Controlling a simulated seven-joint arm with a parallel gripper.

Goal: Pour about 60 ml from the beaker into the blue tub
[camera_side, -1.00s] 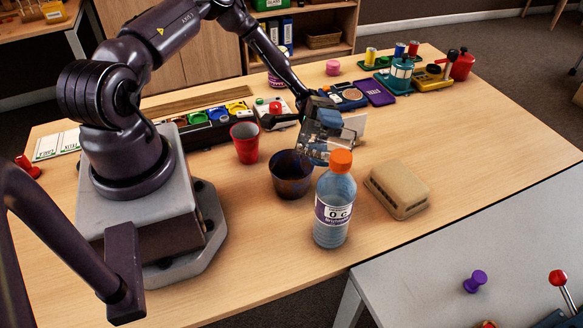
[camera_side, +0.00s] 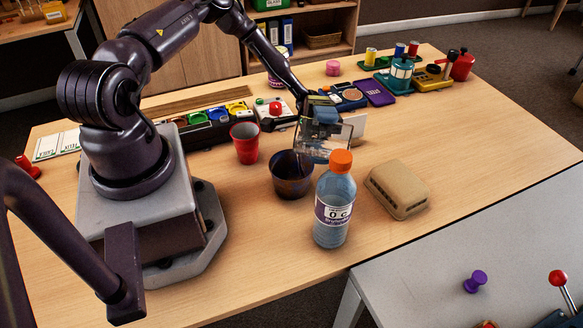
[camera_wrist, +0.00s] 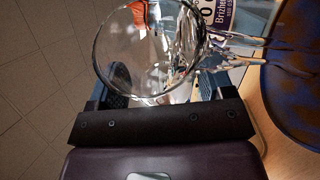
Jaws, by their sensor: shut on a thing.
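My gripper (camera_side: 319,112) is shut on a clear glass beaker (camera_side: 328,146) and holds it tilted just above and to the right of the blue tub. In the wrist view the beaker (camera_wrist: 150,52) sits between the two fingers. Clear strands that look like liquid (camera_wrist: 240,48) stretch from its lip toward the tub. The dark blue tub (camera_side: 291,186) stands upright on the table; part of it shows at the right edge of the wrist view (camera_wrist: 292,95). I cannot read the liquid levels in the beaker or the tub.
A bottle with an orange cap (camera_side: 335,205) stands close to the right of the tub. A red cup (camera_side: 245,144) stands behind it at left. A tan box (camera_side: 397,188) lies further right. Colored sorting trays (camera_side: 210,125) lie behind. The front table area is clear.

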